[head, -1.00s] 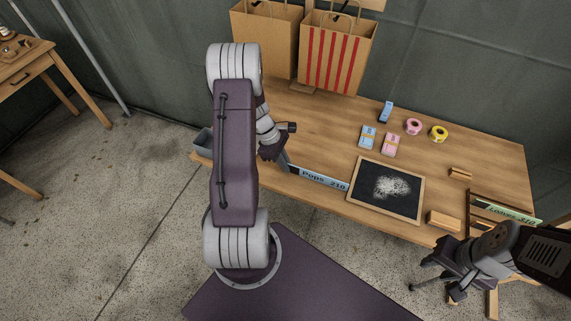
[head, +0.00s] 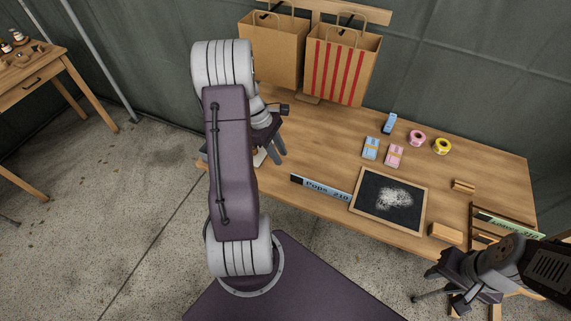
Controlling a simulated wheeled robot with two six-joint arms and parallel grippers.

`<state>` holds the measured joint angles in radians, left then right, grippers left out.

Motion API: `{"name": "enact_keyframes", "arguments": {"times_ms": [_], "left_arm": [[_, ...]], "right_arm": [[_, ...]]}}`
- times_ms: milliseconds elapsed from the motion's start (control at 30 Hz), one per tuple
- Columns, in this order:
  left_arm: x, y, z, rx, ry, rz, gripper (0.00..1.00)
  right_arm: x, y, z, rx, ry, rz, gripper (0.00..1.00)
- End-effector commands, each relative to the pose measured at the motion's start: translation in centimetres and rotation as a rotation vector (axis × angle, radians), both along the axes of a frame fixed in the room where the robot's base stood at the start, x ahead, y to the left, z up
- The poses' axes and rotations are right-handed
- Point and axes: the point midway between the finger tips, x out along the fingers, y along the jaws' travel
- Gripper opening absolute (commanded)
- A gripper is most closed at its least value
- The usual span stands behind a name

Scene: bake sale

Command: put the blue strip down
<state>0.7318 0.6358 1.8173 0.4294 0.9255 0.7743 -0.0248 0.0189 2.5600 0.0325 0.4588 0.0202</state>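The blue strip (head: 322,188), lettered "Pops 210" with a dark left end, lies along the table's front edge, just left of the framed chalkboard (head: 391,200). My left gripper (head: 277,154) is to the left of the strip and apart from it. Its fingers are spread with nothing between them. My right gripper (head: 436,287) is at the lower right, in front of the table's front edge and away from the strip. Its fingers look spread, and nothing shows between them.
Two paper bags (head: 272,48) stand at the back left. Blue (head: 371,147) and pink (head: 394,156) packs, pink (head: 417,138) and yellow (head: 442,146) tape rolls lie behind the chalkboard. A wooden block (head: 445,233) and a rack with a green strip (head: 508,224) are at the right.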

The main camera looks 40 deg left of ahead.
Motion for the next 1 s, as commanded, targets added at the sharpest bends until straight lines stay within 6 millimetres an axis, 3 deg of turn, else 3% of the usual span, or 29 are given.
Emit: {"name": "enact_keyframes", "arguments": {"times_ms": [100, 233, 333, 467, 600, 700, 833, 1000], "left_arm": [[-0.1, 0.5, 1.4, 0.001, -0.001, -0.001, 0.27], [-0.2, 0.7, 1.7, 0.0, 0.001, 0.0, 0.27], [-0.2, -0.3, 1.9, 0.019, -0.007, -0.06, 0.27], [-1.1, -6.3, 2.9, 0.151, -0.075, -0.491, 0.27], [-4.2, -13.0, 3.7, 0.316, -0.21, -1.141, 0.27], [-6.5, -16.0, 3.9, 0.393, -0.299, -1.512, 0.27], [-7.9, -17.5, 3.9, 0.435, -0.358, -1.733, 0.27], [-8.0, -17.5, 3.8, 0.435, -0.361, -1.747, 0.27]], "right_arm": [[0.0, 0.0, 0.2, 0.0, 0.0, 0.0, 0.36], [0.0, 0.0, 0.2, 0.0, 0.0, 0.0, 0.36], [0.0, 0.0, 0.2, 0.0, 0.0, 0.0, 0.36], [0.0, 0.0, 0.2, 0.0, 0.0, 0.0, 0.36], [0.0, 0.0, 0.2, 0.0, 0.0, 0.0, 0.36], [0.0, 0.0, 0.2, 0.0, 0.0, 0.0, 0.36], [0.0, 0.0, 0.2, 0.0, 0.0, 0.0, 0.36], [0.0, 0.0, 0.2, 0.0, 0.0, 0.0, 0.36]]}}
